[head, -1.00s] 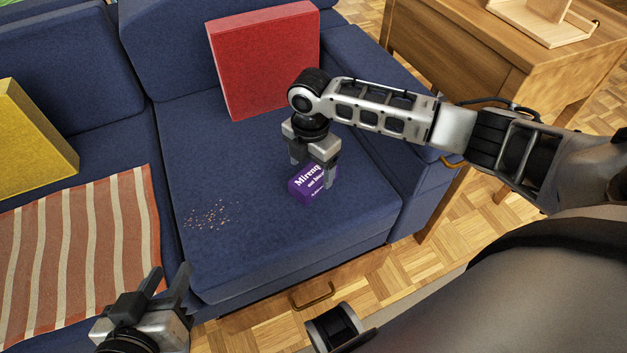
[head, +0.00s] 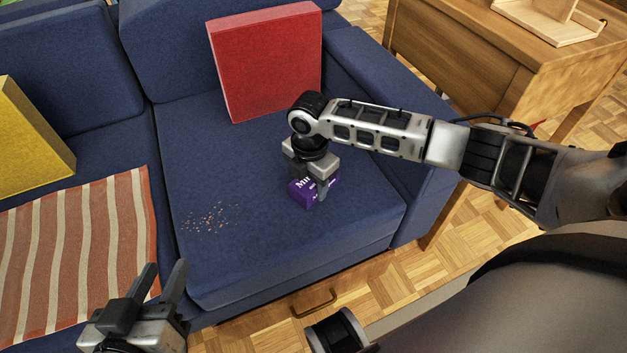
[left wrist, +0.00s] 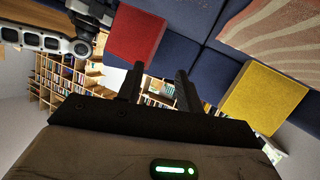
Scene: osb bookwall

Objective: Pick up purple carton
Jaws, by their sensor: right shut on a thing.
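The purple carton (head: 301,194) with white lettering is on the blue sofa seat, right of its middle. My right gripper (head: 312,187) points down over it and is shut on it, one finger in front of its printed face. The fingers hide part of the carton, and I cannot tell whether it still touches the seat. My left gripper (head: 160,285) is open and empty at the lower left, near the sofa's front edge. Its fingers (left wrist: 160,85) also show apart in the left wrist view.
A red cushion (head: 265,62) leans on the sofa back behind my right gripper. A yellow cushion (head: 30,135) and a striped cloth (head: 80,250) are at the left. Crumbs (head: 210,217) lie on the seat. A wooden cabinet (head: 470,65) stands beyond the right armrest.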

